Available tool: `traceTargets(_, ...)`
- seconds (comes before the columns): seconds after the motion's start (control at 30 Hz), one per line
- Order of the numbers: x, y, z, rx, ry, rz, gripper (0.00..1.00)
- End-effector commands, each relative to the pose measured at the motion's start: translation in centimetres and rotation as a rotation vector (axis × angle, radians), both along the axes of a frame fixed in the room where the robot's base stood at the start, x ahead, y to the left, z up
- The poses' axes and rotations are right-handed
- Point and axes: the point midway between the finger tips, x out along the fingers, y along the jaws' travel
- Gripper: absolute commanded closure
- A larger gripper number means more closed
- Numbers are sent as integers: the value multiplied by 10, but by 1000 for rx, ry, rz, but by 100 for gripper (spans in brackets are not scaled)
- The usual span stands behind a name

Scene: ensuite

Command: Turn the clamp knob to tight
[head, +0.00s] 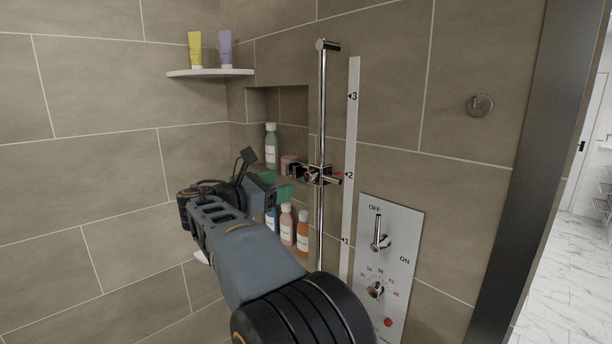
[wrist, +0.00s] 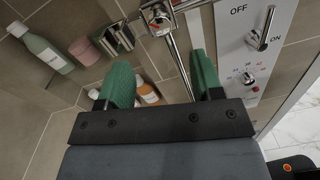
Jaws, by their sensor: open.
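A chrome clamp (head: 325,178) sits on the vertical chrome rail (head: 322,110), level with the 2 mark on the white scale strip (head: 351,130). Its round clamp knob (wrist: 158,19) with a red mark shows at the top of the wrist view. In the head view the knob (head: 309,177) is small, and its tight setting cannot be read. My gripper (head: 279,183) is open, just left of the clamp and apart from it. In the wrist view its green fingers (wrist: 163,75) are spread and empty, with the knob beyond their tips.
A control panel (head: 404,225) with an OFF/ON lever and temperature dial is right of the rail. Bottles (head: 287,225) stand in the wall niche behind my gripper. A corner shelf (head: 210,73) holds two tubes. A dark wall edge (head: 530,150) bounds the right.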

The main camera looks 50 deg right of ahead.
Motion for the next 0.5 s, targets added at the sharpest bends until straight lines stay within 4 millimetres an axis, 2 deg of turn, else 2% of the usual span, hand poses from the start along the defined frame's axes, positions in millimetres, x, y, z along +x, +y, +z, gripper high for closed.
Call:
traceTargets(0.03,-3,-12,2,1,1,-5,40)
traceTargets(0.2,-5,-43,2,1,1,-3,40)
traceTargets(0.5,-9,-79,1,2,-1,0,40)
